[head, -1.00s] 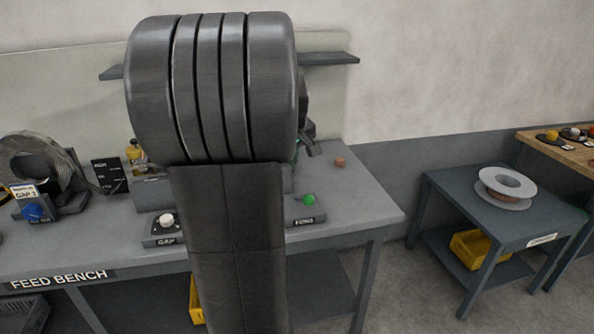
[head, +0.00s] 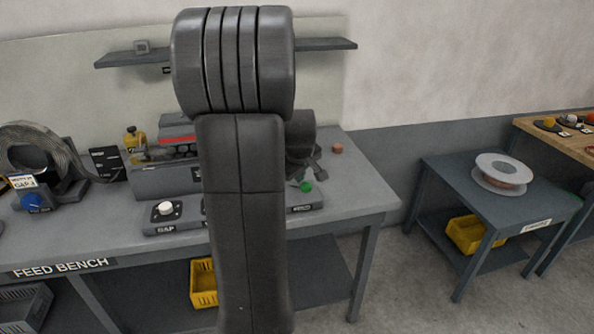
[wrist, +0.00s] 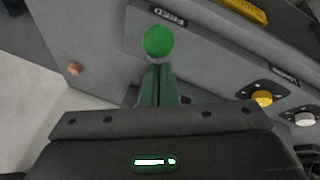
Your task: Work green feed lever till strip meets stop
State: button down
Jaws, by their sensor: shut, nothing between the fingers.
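The green ball knob of the feed lever (head: 306,187) stands at the right front of the feed bench, by a small label plate. It also shows in the wrist view (wrist: 158,42), next to a FEED label. My gripper (wrist: 157,70) is shut and empty, its green fingertips pointing at the knob and very close to it; I cannot tell whether they touch. In the head view my arm hides much of the machine. The coil of grey strip (head: 22,133) stands at the left, its strip leading right towards the machine (head: 160,180). The strip's end and the stop cannot be made out.
A GAP box with a white knob (head: 166,208) sits on the bench front. A copper-coloured piece (head: 337,148) lies at the back right. The wrist view shows a yellow knob (wrist: 262,98). A side table (head: 450,170) with a spool stands apart on the right.

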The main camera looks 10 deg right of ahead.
jog(key=shift+s+f+b, duration=0.1)
jog(key=shift+f+b, duration=0.05)
jog(key=shift+b, duration=0.15)
jog(key=s+f+t+b, duration=0.3)
jog(key=f+b, duration=0.3)
jog(key=b, duration=1)
jog(key=s+f+t+b, duration=0.3)
jog(key=f+b, duration=0.3)
jog(key=b, duration=1)
jog(key=shift+f+t, duration=0.2)
jog(key=shift+t, duration=0.4)
jog(key=shift+f+b, duration=0.25)
jog(key=shift+b, duration=0.05)
jog(key=shift+r, duration=0.15)
